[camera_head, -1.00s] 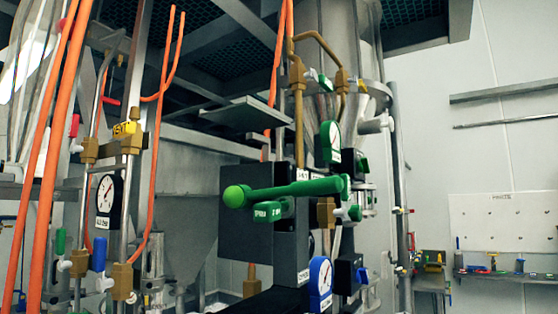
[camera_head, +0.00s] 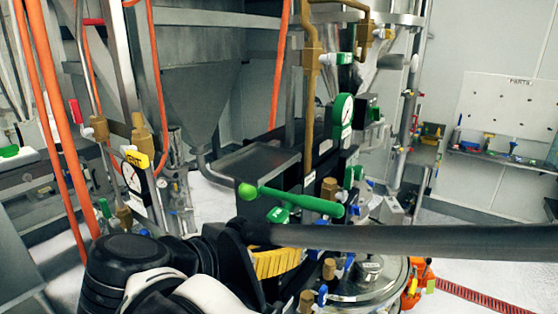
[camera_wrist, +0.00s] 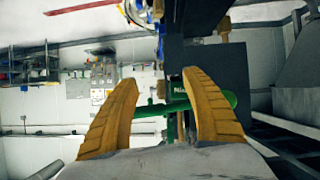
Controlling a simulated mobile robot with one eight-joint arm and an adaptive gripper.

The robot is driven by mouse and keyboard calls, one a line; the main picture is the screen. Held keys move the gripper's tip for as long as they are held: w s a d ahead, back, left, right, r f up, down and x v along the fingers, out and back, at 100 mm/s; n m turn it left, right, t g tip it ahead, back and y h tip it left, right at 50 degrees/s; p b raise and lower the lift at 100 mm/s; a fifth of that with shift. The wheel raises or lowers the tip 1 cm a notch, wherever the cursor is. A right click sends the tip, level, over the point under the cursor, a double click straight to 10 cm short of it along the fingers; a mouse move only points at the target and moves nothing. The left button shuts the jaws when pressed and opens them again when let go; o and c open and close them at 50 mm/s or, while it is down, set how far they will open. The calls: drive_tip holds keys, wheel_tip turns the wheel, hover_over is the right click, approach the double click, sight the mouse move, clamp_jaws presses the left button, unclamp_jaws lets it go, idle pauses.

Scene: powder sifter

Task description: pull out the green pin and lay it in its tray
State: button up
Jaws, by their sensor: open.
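A long green lever with a ball end (camera_head: 300,200) sticks out from the dark box in the middle of the head view. A short green tagged piece (camera_head: 279,214) sits just under it; I cannot tell for sure if this is the pin. My gripper (camera_head: 278,262) is low in front of the box, its yellow fingers partly hidden by my arm. In the wrist view my gripper (camera_wrist: 160,80) is open, with a finger on either side of a gap. The green lever (camera_wrist: 150,110) runs across behind the fingers, and nothing is clearly held. I cannot make out the pin's tray.
Brass pipes (camera_head: 312,85), gauges (camera_head: 342,115) and valves crowd the box. A round metal lid (camera_head: 370,280) is below right. Orange hoses (camera_head: 60,130) hang at left. A shelf (camera_head: 500,155) with small coloured things is under the parts board at far right.

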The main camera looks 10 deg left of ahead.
sight(272, 223)
drive_tip(key=s+a+r+t+p, duration=0.1)
drive_tip(key=s+a+r+p, duration=0.1)
drive_tip(key=a+r, duration=0.25)
drive_tip(key=shift+m, duration=0.3)
drive_tip(key=x, duration=0.3)
drive_tip(key=p+x, duration=0.1)
drive_tip(key=x, duration=0.3)
drive_tip(key=r+x, duration=0.1)
drive_tip(key=x, duration=0.2)
drive_tip(key=shift+w+d+f+p, duration=0.15)
drive_tip(key=shift+w+d+p, duration=0.2)
drive_tip(key=shift+w, duration=0.1)
drive_tip(key=shift+c, duration=0.5)
clamp_jaws()
drive_tip(key=shift+s, duration=0.2)
drive_tip(key=shift+s+a, duration=0.35)
drive_tip(key=shift+s, duration=0.25)
drive_tip(key=shift+s, duration=0.1)
drive_tip(key=shift+s+a, duration=0.2)
drive_tip(key=shift+s, duration=0.25)
